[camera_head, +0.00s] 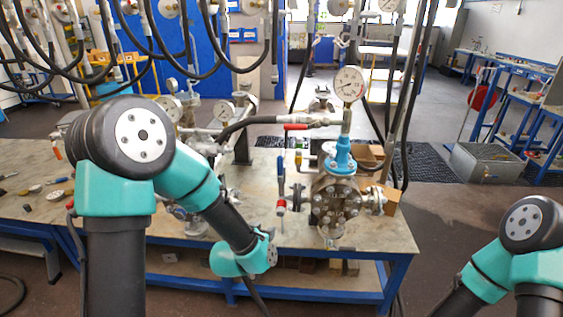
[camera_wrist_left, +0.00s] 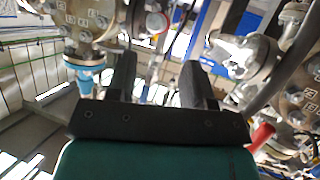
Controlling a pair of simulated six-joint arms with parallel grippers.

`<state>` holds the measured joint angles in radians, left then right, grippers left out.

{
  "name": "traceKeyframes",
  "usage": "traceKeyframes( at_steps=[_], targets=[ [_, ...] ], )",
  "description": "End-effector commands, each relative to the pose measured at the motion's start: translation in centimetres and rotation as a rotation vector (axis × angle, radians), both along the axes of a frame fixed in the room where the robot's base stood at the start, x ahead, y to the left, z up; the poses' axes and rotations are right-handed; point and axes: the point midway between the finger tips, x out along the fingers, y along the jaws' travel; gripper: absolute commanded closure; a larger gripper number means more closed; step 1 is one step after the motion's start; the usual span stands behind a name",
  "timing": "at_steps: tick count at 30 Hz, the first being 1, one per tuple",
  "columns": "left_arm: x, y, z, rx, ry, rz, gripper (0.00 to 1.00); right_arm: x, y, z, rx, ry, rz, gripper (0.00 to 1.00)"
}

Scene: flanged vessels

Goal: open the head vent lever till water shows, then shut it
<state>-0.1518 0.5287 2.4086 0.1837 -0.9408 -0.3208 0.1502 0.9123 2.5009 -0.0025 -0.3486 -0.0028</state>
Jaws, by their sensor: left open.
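A flanged vessel (camera_head: 336,200) with a blue top fitting (camera_head: 340,160) and a pressure gauge (camera_head: 349,84) stands on the bench. A red lever (camera_head: 295,127) lies level on the pipework left of the gauge. A slim blue handle (camera_head: 281,172) hangs upright below it; I cannot tell which is the head vent lever. No water shows. My left gripper (camera_wrist_left: 158,85) is open and empty in the wrist view, where the scene looks upside down. A blue fitting (camera_wrist_left: 84,76) is left of its fingers and a red handle (camera_wrist_left: 262,135) right. My right gripper is out of frame.
Several black hoses (camera_head: 120,60) hang at the upper left. More gauges and valves (camera_head: 222,112) stand on the bench (camera_head: 385,236) left of the vessel.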

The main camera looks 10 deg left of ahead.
Motion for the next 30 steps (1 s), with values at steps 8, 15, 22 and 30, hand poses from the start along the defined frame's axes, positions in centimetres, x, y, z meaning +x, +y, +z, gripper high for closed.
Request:
traceKeyframes(
  at_steps=[8, 15, 22, 30],
  targets=[
    [1.4, -0.6, 13.4, 0.058, -0.387, 0.077, 0.53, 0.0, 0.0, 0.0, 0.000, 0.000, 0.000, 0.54],
    [1.4, -0.6, 14.3, 0.065, -0.416, 0.088, 0.53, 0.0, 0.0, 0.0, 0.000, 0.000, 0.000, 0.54],
    [1.6, -0.6, 14.3, 0.064, -0.414, 0.087, 0.53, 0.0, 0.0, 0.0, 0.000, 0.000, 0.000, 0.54],
    [4.1, -0.7, 14.2, 0.064, -0.412, 0.088, 0.53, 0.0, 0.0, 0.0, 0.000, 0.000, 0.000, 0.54]
  ],
)
